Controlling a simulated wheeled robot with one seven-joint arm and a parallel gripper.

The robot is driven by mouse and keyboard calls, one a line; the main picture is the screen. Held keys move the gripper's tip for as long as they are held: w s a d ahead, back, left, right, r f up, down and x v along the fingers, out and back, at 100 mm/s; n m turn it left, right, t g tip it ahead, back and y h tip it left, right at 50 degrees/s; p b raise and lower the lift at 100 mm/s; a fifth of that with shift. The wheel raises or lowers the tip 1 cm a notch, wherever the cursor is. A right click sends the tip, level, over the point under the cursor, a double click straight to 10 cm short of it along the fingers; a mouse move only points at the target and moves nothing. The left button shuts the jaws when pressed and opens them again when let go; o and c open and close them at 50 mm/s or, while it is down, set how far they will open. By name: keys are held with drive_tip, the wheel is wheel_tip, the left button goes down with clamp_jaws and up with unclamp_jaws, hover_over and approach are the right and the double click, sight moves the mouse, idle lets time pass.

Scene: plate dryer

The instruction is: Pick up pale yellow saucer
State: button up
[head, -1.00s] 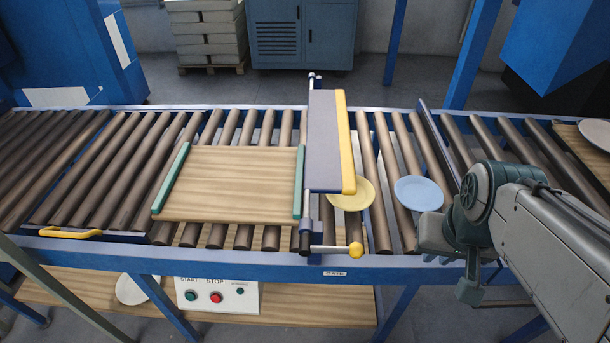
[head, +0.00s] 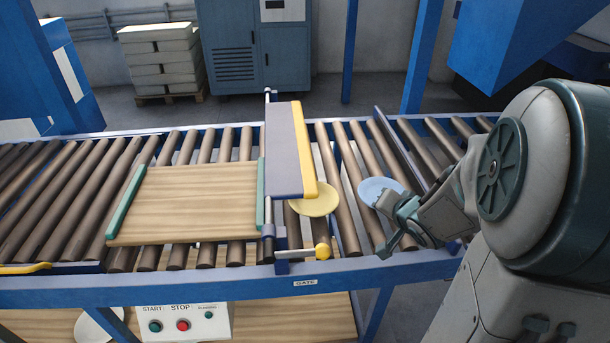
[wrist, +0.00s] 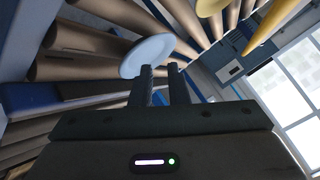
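The pale yellow saucer (head: 315,204) lies on the rollers, its left part hidden by the gate's yellow-edged panel. In the wrist view the yellow saucer (wrist: 210,6) shows at the top edge, cut off. A light blue saucer (head: 376,190) lies on the rollers to its right. My gripper (head: 393,226) is open and empty, just in front of the blue saucer and to the right of the yellow one. In the wrist view the blue saucer (wrist: 146,56) is just beyond my fingertips; I cannot tell whether they touch it.
The gate (head: 284,150), a grey panel with yellow edge and yellow-knobbed rod, stands across the conveyor left of the saucers. A wooden board (head: 185,205) with green ends lies farther left. A blue upright plate (head: 400,150) stands behind right. A START/STOP box (head: 172,322) sits below.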

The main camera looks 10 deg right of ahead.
sight(335, 207)
drive_tip(key=a+f+m+y, duration=0.1)
drive_tip(key=y, duration=0.1)
drive_tip(key=a+f+m+t+y+b, duration=0.1)
drive_tip(key=f+y, duration=0.1)
drive_tip(key=shift+a+f, duration=0.15)
drive_tip(key=shift+a, duration=0.15)
drive_tip(key=shift+s+a+m+y, duration=0.3)
drive_tip(key=shift+a+y, duration=0.15)
drive_tip(key=shift+y, duration=0.25)
drive_tip(key=shift+w+a, duration=0.15)
drive_tip(key=shift+a, duration=0.05)
drive_tip(key=shift+w+a+p, duration=0.2)
drive_tip(key=shift+w+p, duration=0.25)
drive_tip(key=shift+p, duration=0.4)
drive_tip(key=shift+w+a+f+p, duration=0.35)
drive_tip(key=shift+w+p, duration=0.15)
drive_tip(key=shift+p, duration=0.15)
drive_tip(key=b+x, duration=0.1)
drive_tip(key=x, duration=0.4)
drive_tip(key=shift+w+f, duration=0.15)
drive_tip(key=shift+f, duration=0.15)
drive_tip(key=b+x, duration=0.1)
drive_tip(key=x, duration=0.4)
drive_tip(key=shift+w+a+f, duration=0.1)
drive_tip(key=shift+w+a, duration=0.15)
drive_tip(key=shift+a, duration=0.1)
clamp_jaws()
